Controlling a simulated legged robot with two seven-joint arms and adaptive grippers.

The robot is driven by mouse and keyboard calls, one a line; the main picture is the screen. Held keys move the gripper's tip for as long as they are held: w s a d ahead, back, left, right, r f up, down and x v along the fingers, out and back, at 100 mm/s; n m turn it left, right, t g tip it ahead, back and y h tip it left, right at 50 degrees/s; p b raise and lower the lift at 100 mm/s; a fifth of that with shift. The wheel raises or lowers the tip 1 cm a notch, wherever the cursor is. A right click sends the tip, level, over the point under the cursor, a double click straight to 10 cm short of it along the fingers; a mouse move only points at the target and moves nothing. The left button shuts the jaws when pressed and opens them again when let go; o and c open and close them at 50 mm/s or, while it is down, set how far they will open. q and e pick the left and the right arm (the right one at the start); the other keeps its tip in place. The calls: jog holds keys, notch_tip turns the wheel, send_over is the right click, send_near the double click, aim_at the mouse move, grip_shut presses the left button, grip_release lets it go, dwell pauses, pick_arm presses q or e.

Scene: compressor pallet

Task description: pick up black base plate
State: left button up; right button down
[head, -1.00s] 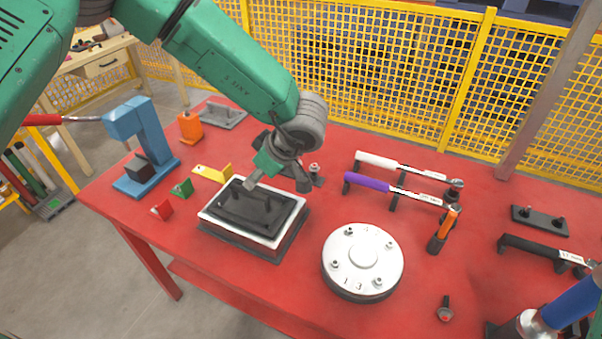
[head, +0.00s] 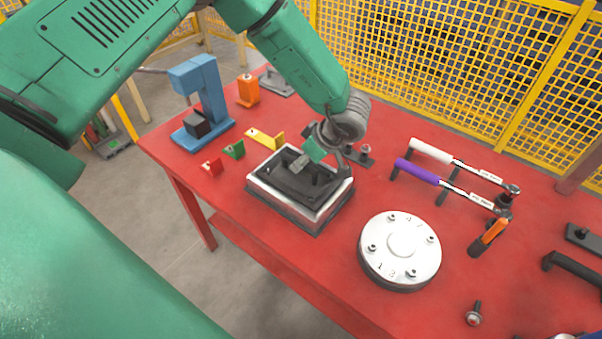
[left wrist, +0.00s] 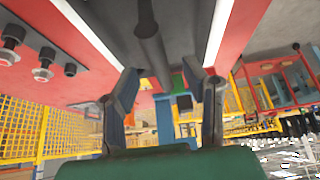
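The black base plate (head: 275,176) lies on a block with a white top rim (head: 318,214) and a dark lower part, on the red table. Raised dark parts stand on the plate. My left gripper (head: 307,172) is just above the plate's right half and hides some of it. In the left wrist view, my left gripper's fingers (left wrist: 163,108) are wide apart. A dark bar (left wrist: 151,35) of the plate shows above the gap between them, with white edges to both sides. I cannot tell whether the fingers touch the plate. My right gripper is not in view.
A round silver flange (head: 401,242) stands right of the block. Wrenches with white (head: 430,151) and purple (head: 416,171) handles lie behind it. A blue press (head: 203,100) and small red, green and yellow brackets (head: 265,138) are to the left. Yellow mesh fencing (head: 440,70) borders the back.

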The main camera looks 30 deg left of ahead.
pick_arm(q)
jog(key=shift+x, duration=1.55)
jog(key=shift+d+r, duration=0.1)
jog(key=shift+r, duration=0.1)
grip_shut()
jog(key=shift+d+r, duration=0.1)
jog(key=shift+w, duration=0.1)
